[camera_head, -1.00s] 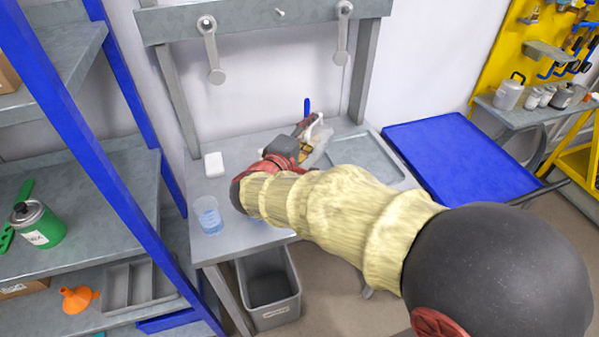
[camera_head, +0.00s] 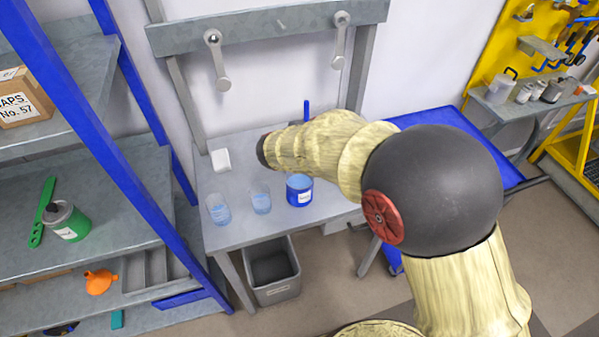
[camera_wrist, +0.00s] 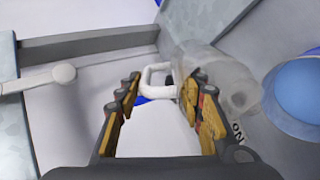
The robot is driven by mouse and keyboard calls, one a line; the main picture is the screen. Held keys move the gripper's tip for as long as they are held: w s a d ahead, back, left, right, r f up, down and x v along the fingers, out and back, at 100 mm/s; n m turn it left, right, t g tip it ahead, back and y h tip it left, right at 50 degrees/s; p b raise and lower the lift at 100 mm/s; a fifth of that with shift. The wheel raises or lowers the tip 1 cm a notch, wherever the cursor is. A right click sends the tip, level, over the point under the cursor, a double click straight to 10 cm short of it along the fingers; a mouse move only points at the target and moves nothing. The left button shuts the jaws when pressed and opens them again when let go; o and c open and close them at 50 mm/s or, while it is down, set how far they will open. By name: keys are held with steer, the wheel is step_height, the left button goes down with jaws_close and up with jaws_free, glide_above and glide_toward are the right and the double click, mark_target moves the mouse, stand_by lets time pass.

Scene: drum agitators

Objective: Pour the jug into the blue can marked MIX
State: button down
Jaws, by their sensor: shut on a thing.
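The blue can (camera_head: 299,191) stands upright on the grey bench, with a pale label too small to read. A round blue rim with light blue inside, likely the same can, shows at the right edge of the wrist view (camera_wrist: 301,92). The jug (camera_wrist: 228,80) is translucent with a white loop handle (camera_wrist: 152,78). It looks tilted in the wrist view, beside the blue rim. My gripper (camera_wrist: 165,82) is shut on the jug, with the handle between its fingers. The arm hides gripper and jug in the head view. I cannot tell whether liquid is flowing.
Two clear beakers with blue liquid, one at left (camera_head: 219,209) and one nearer the can (camera_head: 261,198), stand on the bench (camera_head: 240,235). A small white box (camera_head: 221,160) lies behind them. A grey bin (camera_head: 272,270) stands below. A blue-post shelf (camera_head: 125,160) is at left.

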steer(key=shift+w+d+f+g+y+p, duration=0.3)
steer(key=shift+w+f+g+y+p, duration=0.25)
steer(key=shift+p, duration=1.6)
steer(key=shift+w+d+f+g+y+p, duration=0.3)
steer(key=shift+f+g+p, duration=0.45)
steer(key=shift+p, duration=1.35)
steer(key=w+f+g+p, duration=0.1)
steer(key=p, duration=0.5)
steer(key=w+d+f+g+y+p, duration=0.1)
steer(key=p, duration=0.5)
steer(key=shift+w+g, duration=0.2)
steer(key=shift+g, duration=0.2)
steer(key=shift+w+d+p, duration=0.1)
steer(key=shift+w+p, duration=0.1)
steer(key=shift+p, duration=0.6)
steer(key=p, duration=0.6)
steer(key=w+g+y+p, duration=0.1)
steer(key=p, duration=0.5)
steer(key=shift+w+d+r+g, duration=0.15)
steer(key=shift+d+r+g, duration=0.15)
steer(key=shift+d, duration=0.1)
steer(key=shift+w+f, duration=0.15)
steer(key=shift+w+d+f+y, duration=0.1)
steer(key=shift+d+f+y, duration=0.1)
steer(key=shift+f+y, duration=0.1)
steer(key=w+g+b, duration=0.1)
steer(key=w+d+f+g+y+b, duration=0.1)
steer(key=g, duration=0.1)
steer(key=shift+w, duration=0.15)
